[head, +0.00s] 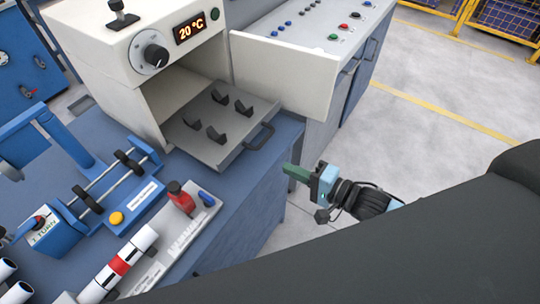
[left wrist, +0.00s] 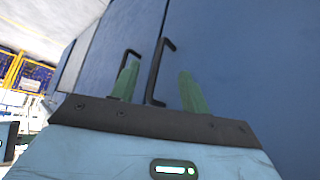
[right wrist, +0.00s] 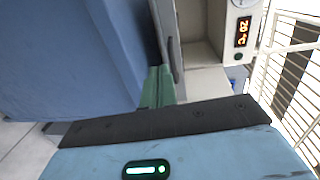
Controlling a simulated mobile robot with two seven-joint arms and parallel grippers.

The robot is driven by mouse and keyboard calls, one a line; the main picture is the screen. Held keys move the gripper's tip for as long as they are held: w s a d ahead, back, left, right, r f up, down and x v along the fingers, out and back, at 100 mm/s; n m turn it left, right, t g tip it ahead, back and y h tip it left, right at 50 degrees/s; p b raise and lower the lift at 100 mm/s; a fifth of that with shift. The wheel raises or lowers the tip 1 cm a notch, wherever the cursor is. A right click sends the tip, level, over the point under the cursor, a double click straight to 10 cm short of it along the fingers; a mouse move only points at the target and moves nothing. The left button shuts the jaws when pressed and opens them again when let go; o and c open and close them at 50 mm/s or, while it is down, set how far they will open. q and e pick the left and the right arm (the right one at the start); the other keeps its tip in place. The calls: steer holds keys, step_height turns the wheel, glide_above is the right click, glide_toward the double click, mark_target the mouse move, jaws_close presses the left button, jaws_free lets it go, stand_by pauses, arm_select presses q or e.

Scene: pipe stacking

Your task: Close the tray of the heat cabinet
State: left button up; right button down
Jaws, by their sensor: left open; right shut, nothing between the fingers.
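The white heat cabinet (head: 115,75) stands on the blue bench, with its display (head: 190,30) reading 20 °C. Its grey tray (head: 205,153) is pulled out of the opening and carries several dark holders. The tray's dark handle (head: 262,138) faces the right. The cabinet door (head: 285,75) is swung open. My right gripper (head: 288,171) is shut and empty beyond the bench edge, below and right of the handle, apart from it. Its green fingers also show together in the right wrist view (right wrist: 158,88). My left gripper (left wrist: 157,78) is open and empty, facing a blue surface with black handles.
A blue fixture (head: 110,190) with rods and a yellow button stands left of the tray. A control console (head: 310,35) stands behind the open door.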

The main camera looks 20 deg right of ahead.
arm_select(q)
steer(key=shift+w+r+p, duration=0.35)
steer(key=shift+r+p, duration=0.05)
steer(key=shift+r, duration=0.1)
arm_select(e)
steer(key=r+x, duration=0.1)
steer(key=x, duration=0.6)
steer(key=shift+r, duration=0.2)
steer(key=b, duration=0.4)
glide_toward(196, 120)
steer(key=b+x, duration=0.1)
steer(key=x, duration=0.2)
steer(key=b+x, duration=0.1)
steer(key=x, duration=0.2)
steer(key=r+b+x, duration=0.1)
steer(key=b+x, duration=0.1)
steer(key=x, duration=0.1)
steer(key=shift+w+a, duration=0.15)
steer(key=shift+w+a+r, duration=0.15)
steer(key=shift+w+a, duration=0.05)
steer(key=shift+w, duration=0.1)
arm_select(q)
steer(key=s+f+g, duration=0.1)
steer(key=s+f, duration=0.3)
steer(key=f, duration=0.5)
steer(key=shift+d, duration=0.3)
arm_select(e)
steer(key=shift+r, duration=0.1)
